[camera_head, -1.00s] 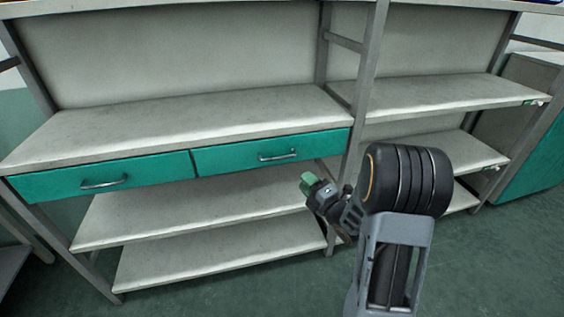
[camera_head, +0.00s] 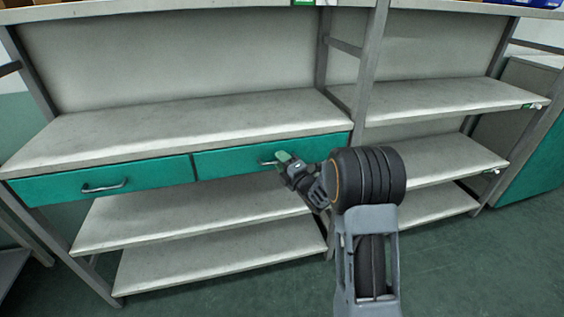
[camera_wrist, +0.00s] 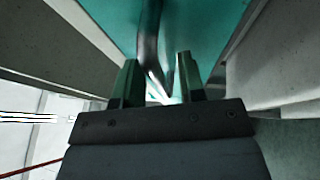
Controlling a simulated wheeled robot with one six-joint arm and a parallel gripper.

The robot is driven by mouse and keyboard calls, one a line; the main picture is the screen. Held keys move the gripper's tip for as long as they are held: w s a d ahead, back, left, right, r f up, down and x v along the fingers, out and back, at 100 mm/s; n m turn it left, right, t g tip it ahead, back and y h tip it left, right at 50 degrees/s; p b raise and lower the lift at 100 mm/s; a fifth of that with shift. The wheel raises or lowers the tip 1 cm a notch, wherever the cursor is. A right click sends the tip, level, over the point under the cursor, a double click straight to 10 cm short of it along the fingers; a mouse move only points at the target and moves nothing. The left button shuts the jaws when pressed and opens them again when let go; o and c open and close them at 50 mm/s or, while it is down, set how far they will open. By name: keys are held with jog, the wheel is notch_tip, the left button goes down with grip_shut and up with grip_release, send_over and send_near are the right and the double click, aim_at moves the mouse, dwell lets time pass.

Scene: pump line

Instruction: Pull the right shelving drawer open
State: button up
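The right shelving drawer (camera_head: 220,163) is a teal front under the shelf top, and it looks shut. Its metal handle (camera_head: 268,162) is partly hidden behind my gripper (camera_head: 284,158) in the head view. In the wrist view the handle (camera_wrist: 149,45) runs down between the two green fingertips of my gripper (camera_wrist: 157,80). The fingers stand apart on either side of the bar, with a gap visible. The left teal drawer (camera_head: 60,188) is also shut, with its own handle (camera_head: 104,188).
The shelf top (camera_head: 170,125) above the drawers is bare. Lower shelves (camera_head: 200,205) below are empty. A grey upright post (camera_head: 362,80) stands right of the right drawer, with more empty shelves (camera_head: 430,95) beyond it.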

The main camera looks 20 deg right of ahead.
jog(key=shift+c, duration=0.4)
grip_shut()
